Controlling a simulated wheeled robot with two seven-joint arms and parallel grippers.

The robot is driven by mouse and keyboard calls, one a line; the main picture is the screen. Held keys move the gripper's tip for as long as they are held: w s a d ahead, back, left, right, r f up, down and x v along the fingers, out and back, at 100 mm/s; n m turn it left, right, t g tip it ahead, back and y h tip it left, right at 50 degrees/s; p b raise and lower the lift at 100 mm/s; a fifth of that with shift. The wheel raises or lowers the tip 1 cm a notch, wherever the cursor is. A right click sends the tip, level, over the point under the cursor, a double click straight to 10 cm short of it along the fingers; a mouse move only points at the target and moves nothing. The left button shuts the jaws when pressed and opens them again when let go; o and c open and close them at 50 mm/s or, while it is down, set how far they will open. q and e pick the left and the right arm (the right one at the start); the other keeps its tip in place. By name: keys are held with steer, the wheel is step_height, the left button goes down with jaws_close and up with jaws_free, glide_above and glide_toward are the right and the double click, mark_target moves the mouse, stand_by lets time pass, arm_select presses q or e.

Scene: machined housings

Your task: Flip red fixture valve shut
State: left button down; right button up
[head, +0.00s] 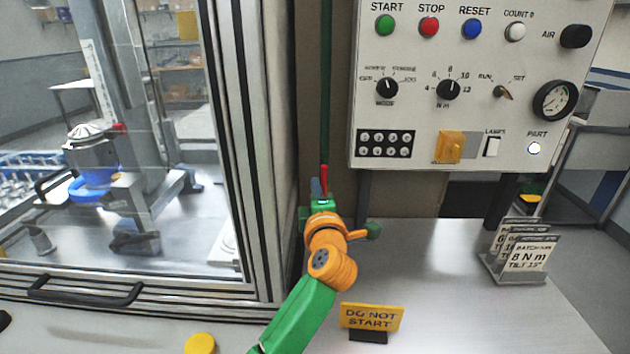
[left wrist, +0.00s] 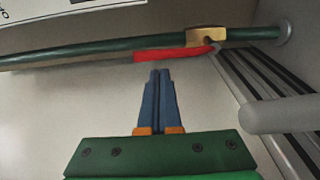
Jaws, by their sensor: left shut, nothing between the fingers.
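The red valve lever (head: 324,180) shows at the lower end of a dark green pipe (head: 326,90) left of the control panel. In the left wrist view the red lever (left wrist: 172,53) lies roughly along the pipe (left wrist: 95,48), joined to a brass valve body (left wrist: 207,37). My left gripper (head: 316,187) has blue fingers, partly hidden by its wrist in the head view. In the left wrist view the fingers (left wrist: 160,72) are together and empty, tips just short of the lever with a small gap apparent. Whether they touch it cannot be told. My right gripper is not in view.
The control panel (head: 470,120) stands right of the pipe. The glazed machine enclosure's metal frame (head: 240,140) stands close left. A yellow "DO NOT START" sign (head: 371,317) and a card holder (head: 518,262) stand on the grey bench (head: 450,320). A silver cylindrical bar (left wrist: 285,117) is right of the fingers.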

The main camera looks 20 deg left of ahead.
arm_select(q)
steer(key=shift+x, duration=1.2)
steer(key=shift+d+r+m+p, duration=0.1)
steer(key=shift+d+m+p, duration=0.3)
steer(key=shift+p, duration=0.3)
